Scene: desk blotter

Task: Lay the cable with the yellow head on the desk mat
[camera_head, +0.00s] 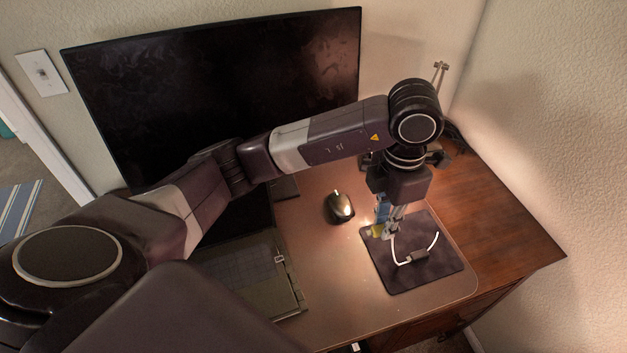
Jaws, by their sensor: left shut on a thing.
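The cable (399,258) is white, with a yellow head (376,232) at its upper left end and a dark grey block partway along. It curves over a dark square mat (400,283) on the right part of the desk. My left gripper (385,231) points down at the mat's upper left edge and is shut on the cable at the yellow head. The fingers partly hide the head, and I cannot tell whether it touches the mat. My right gripper is out of view.
A black mouse (339,206) lies left of the mat on a larger tan blotter (335,290). A dark flat device (245,275) lies farther left. A big monitor (220,80) stands behind. Bare wood (500,230) shows at right, beside the wall.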

